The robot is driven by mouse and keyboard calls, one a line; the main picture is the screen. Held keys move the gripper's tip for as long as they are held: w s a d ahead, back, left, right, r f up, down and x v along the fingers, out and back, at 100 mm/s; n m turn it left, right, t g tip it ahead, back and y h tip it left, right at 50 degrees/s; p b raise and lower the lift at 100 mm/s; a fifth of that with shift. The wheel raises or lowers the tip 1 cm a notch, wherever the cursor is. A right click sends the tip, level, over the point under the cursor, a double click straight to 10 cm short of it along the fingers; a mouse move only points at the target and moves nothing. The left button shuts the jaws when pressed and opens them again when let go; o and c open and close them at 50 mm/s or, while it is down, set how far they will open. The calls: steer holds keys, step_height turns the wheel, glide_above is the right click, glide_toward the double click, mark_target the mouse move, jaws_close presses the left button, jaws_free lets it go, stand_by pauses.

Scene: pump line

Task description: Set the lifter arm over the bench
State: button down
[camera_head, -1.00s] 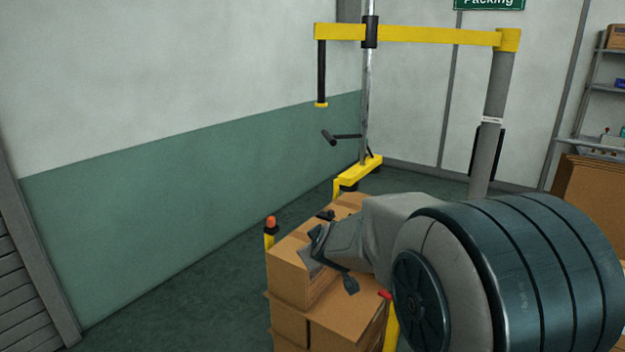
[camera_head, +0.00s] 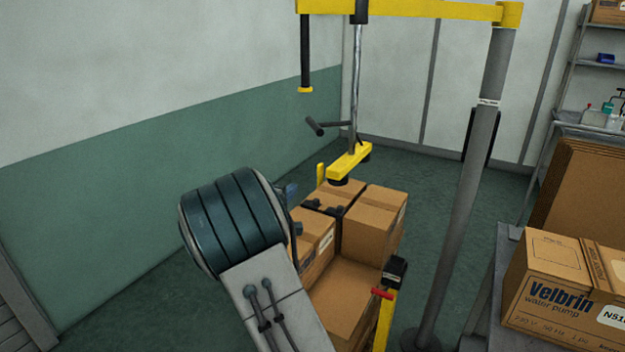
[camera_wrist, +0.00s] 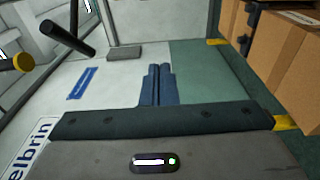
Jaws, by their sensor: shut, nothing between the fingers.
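The lifter has a grey post (camera_head: 468,190) and a yellow horizontal arm (camera_head: 420,10) reaching left from the post's top. From the arm hangs a steel rod (camera_head: 353,85) with a black handle (camera_head: 315,126) and a yellow foot (camera_head: 350,161) at the carton stack's far side; I cannot tell if it touches. The bench (camera_head: 506,245) is at the lower right, so the yellow arm points away from it. My gripper (camera_wrist: 157,85) is shut and empty in the wrist view. In the head view my own arm mostly hides it, left of the stack.
Brown cartons (camera_head: 370,230) are stacked on the floor between my arm and the post. A yellow stand with a black top (camera_head: 395,270) is beside them. A Velbrin carton (camera_head: 550,280) sits on the bench. Shelves (camera_head: 600,65) stand at the back right. Floor at left is clear.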

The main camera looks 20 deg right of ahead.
steer(key=w+d+p, duration=0.2)
steer(key=d, duration=0.8)
steer(key=shift+w+d, duration=0.35)
